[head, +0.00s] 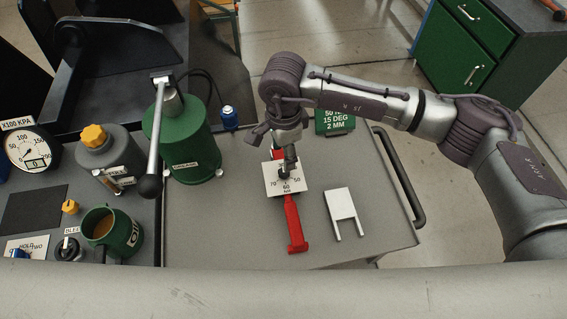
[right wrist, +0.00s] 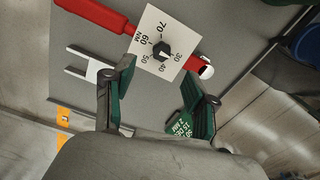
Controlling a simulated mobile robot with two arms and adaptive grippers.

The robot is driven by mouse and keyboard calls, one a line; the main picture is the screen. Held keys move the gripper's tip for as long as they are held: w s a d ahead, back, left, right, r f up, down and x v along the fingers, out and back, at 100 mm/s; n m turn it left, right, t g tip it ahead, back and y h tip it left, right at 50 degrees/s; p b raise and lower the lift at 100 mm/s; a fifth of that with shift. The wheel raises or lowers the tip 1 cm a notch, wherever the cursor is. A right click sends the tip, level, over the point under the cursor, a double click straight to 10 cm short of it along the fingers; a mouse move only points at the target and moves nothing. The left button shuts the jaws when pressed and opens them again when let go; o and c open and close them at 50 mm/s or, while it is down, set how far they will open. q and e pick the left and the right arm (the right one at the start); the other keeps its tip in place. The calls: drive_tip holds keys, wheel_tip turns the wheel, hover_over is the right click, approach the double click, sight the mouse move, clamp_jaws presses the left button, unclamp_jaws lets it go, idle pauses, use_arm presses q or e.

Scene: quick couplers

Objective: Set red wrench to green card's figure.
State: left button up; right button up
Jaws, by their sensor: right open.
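The red wrench (head: 295,228) lies on the grey cart top, with a white square dial plate (head: 270,180) at its middle. In the right wrist view the plate shows figures from 30 to 70 and NM around a black knob (right wrist: 161,50); I cannot tell surely which figure its mark meets. The green card (head: 335,121) stands at the cart's back, reading 50 N, 15 DEG, 2 MM, partly hidden by my arm. My right gripper (head: 287,165) is over the dial; its fingers (right wrist: 168,88) are spread and empty, with the knob beyond their tips. My left gripper is out of view.
A white two-pronged piece (head: 344,205) lies right of the wrench. Left are a green cylinder with a lever (head: 185,140), a small blue bottle (head: 229,118), a green mug (head: 124,238) and a pressure gauge (head: 28,150). The cart's front right is clear.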

sight(284, 173)
wheel_tip(284, 173, down, 4)
drive_tip(key=shift+w+r+p, duration=0.1)
drive_tip(key=shift+w+p, duration=0.05)
drive_tip(key=shift+p, duration=0.35)
wheel_tip(284, 173, down, 4)
drive_tip(key=shift+r+p, duration=0.15)
drive_tip(key=shift+p, duration=0.3)
drive_tip(key=shift+f, duration=0.5)
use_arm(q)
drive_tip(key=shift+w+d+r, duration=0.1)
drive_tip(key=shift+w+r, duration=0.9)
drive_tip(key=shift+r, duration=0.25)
use_arm(e)
clamp_jaws()
